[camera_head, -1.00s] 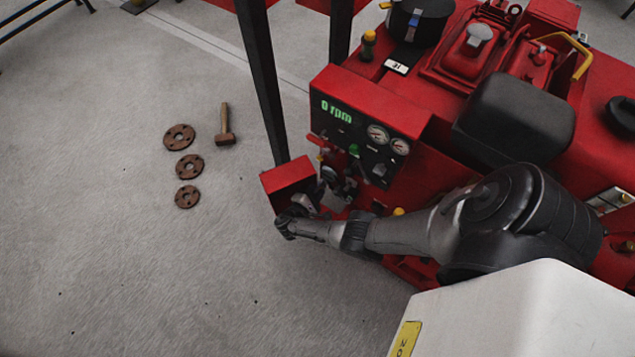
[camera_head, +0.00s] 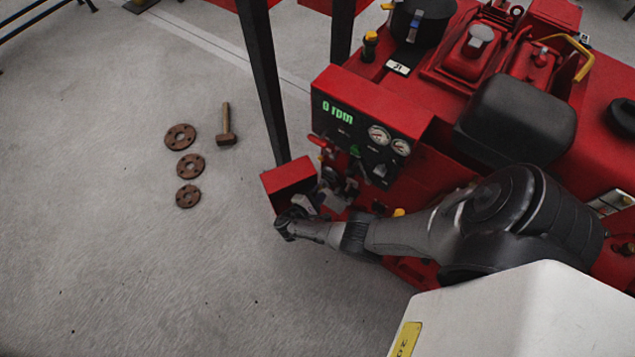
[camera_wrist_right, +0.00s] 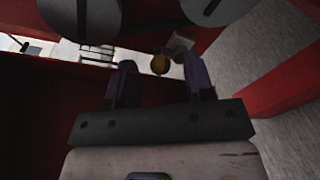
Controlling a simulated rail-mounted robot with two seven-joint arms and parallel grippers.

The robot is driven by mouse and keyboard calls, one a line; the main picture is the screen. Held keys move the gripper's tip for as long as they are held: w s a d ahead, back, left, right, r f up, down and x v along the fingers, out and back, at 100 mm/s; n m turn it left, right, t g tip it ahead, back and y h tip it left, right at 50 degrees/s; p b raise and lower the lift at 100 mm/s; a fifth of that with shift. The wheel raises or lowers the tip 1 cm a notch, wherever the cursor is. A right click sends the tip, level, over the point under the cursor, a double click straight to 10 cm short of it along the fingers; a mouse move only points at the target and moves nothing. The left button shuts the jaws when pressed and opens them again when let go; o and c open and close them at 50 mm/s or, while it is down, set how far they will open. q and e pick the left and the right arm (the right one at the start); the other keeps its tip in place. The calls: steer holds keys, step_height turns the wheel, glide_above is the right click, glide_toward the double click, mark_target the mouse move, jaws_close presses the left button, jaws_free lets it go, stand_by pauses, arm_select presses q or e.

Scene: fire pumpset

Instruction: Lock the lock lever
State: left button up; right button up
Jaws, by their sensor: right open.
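The red pump unit has a black control panel (camera_head: 350,125) reading "0 rpm". A small red lever (camera_head: 320,141) sticks out at the panel's left edge. I cannot tell for certain whether it is the lock lever. My right gripper (camera_head: 325,190) is below the panel, beside a red box-shaped part, and partly hidden by dark fittings. In the right wrist view my right gripper (camera_wrist_right: 160,78) is open, its two fingers apart. A round yellow-brown knob (camera_wrist_right: 160,64) shows between and beyond the fingertips, with no visible contact. My left gripper is not in view.
The red box-shaped part (camera_head: 289,181) stands close left of my right gripper. Red walls also flank it in the wrist view. A dark post (camera_head: 263,80) rises left of the panel. A hammer (camera_head: 226,125) and rusty flanges (camera_head: 190,166) lie on otherwise open floor.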

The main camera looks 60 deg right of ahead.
steer(key=w+a+r, duration=0.1)
steer(key=a+r, duration=0.1)
steer(key=a, duration=1.1)
steer(key=shift+a+p, duration=0.15)
steer(key=shift+p, duration=0.25)
steer(key=shift+w, duration=0.1)
